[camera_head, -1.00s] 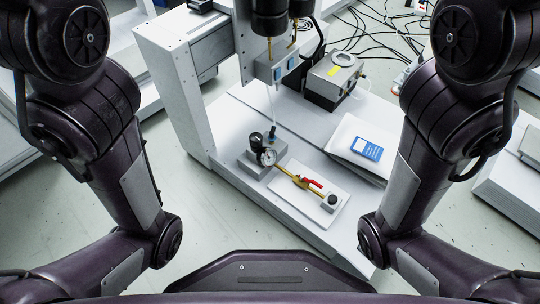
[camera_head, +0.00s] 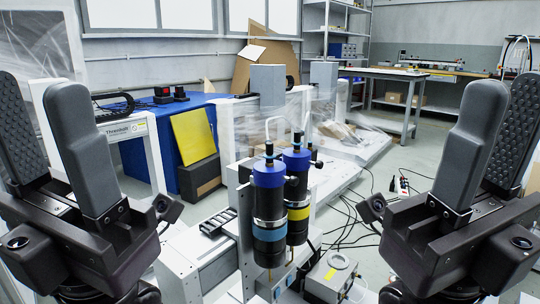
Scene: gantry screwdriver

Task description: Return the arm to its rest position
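My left gripper (camera_head: 46,112) stands upright at the left of the head view. Its two grey fingers point up, spread apart and empty. My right gripper (camera_head: 496,112) stands upright at the right, also pointing up. The ribbed inner face of its far finger shows behind the smooth near finger, and nothing is between them. The screwdriver gantry (camera_head: 246,229) stands between the two grippers, apart from both. It carries two blue-and-black cylindrical drivers (camera_head: 269,212). My forearms are mostly hidden below the grippers.
A grey box (camera_head: 331,277) stands right of the gantry, with loose cables on the floor. A blue-covered table (camera_head: 158,118) and a yellow panel (camera_head: 193,136) are behind left. Shelves and a workbench (camera_head: 400,73) are at the back.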

